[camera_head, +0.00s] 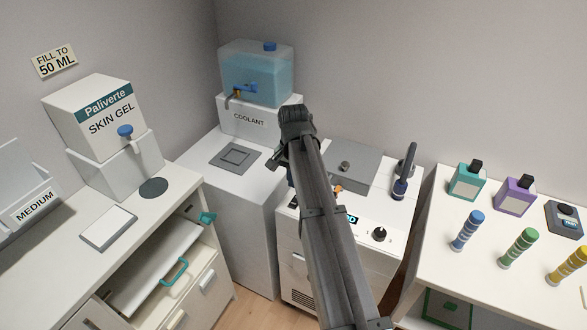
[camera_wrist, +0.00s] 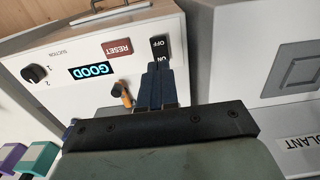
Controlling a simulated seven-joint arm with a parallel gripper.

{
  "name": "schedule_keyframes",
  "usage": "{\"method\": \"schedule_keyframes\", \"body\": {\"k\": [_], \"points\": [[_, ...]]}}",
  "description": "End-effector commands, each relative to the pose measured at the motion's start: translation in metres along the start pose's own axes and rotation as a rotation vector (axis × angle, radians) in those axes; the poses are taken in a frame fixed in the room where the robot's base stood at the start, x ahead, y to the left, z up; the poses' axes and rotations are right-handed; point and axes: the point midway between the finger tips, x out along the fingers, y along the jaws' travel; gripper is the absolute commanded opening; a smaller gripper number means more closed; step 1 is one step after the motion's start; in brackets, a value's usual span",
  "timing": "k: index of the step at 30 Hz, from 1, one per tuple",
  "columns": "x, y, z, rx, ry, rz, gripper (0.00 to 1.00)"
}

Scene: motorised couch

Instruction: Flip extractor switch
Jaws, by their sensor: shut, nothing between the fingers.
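The extractor is a white box (camera_wrist: 75,68) with a control panel, also in the head view (camera_head: 375,262). Its switch (camera_wrist: 159,46) is black with OFF and ON markings, at one end of the panel beside a red RESET button (camera_wrist: 117,48). My gripper (camera_wrist: 158,70) is shut and empty. Its dark blue fingertips are right at the switch's ON end and partly cover it. I cannot tell whether they touch it or which way the switch is tipped.
A small orange part (camera_wrist: 122,93) stands close beside the fingers. A blue-handled tool (camera_head: 402,178) stands on the box's top. The coolant cabinet (camera_head: 235,195) is close on the left.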

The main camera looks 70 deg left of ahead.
Motion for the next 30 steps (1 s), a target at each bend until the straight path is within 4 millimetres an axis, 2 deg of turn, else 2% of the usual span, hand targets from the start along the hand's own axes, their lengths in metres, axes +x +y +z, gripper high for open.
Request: {"method": "schedule_keyframes", "body": {"k": [6, 13, 18, 30], "points": [[0.038, 0.0, 0.001, 0.0, -0.001, 0.001, 0.0], [0.064, 0.0, 0.0, 0.0, 0.0, 0.0, 0.0], [0.073, 0.0, 0.0, 0.0, 0.0, 0.0, 0.0], [0.074, 0.0, 0.0, 0.0, 0.003, 0.0, 0.0]]}}
